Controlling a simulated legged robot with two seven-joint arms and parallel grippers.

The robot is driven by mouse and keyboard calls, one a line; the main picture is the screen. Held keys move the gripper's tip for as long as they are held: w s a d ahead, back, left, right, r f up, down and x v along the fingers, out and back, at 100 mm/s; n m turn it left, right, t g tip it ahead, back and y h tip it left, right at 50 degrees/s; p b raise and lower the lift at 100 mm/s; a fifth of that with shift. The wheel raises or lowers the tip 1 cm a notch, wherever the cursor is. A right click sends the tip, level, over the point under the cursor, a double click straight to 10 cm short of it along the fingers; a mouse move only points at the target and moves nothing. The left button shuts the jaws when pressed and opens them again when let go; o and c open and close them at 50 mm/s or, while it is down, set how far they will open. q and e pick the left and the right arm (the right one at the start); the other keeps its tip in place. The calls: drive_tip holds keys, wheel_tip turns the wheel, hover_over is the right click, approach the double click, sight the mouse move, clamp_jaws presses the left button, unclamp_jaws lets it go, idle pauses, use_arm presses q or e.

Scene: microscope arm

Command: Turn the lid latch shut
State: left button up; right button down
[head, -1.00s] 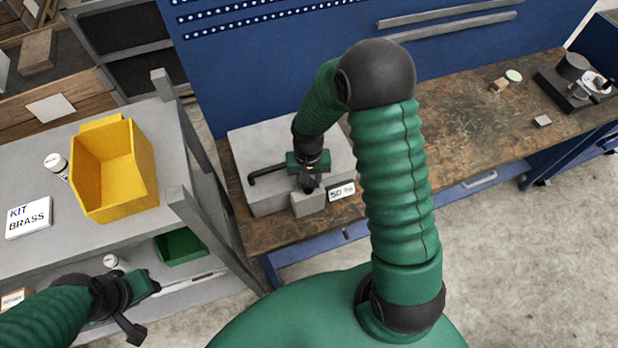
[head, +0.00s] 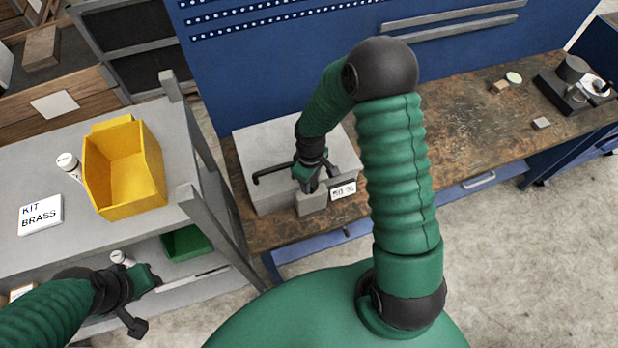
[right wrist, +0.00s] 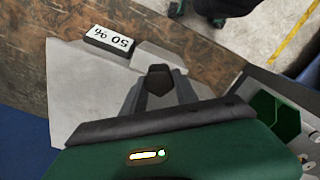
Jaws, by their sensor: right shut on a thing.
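A grey lidded box (head: 275,145) stands on the workbench with a black bent handle (head: 270,173) on its top. At its front is a grey block (head: 312,203) with a small white label plate (head: 343,189) beside it. My right gripper (head: 308,186) is over the block, fingers down. In the right wrist view my right gripper (right wrist: 158,95) is shut on a dark knob (right wrist: 158,78), which I take for the lid latch, next to the label plate (right wrist: 110,42). How far the latch is turned is unclear. My left gripper (head: 140,300) is low at the left, away from the box; its jaws are unclear.
A grey shelf (head: 90,240) at the left holds a yellow bin (head: 125,168), a white KIT BRASS card (head: 40,215) and a white bottle (head: 68,163). A green bin (head: 187,243) sits below. The workbench (head: 465,130) is mostly clear right of the box.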

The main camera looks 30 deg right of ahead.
drive_tip(key=shift+s+n, duration=0.2)
drive_tip(key=shift+n, duration=0.6)
drive_tip(key=shift+d, duration=0.1)
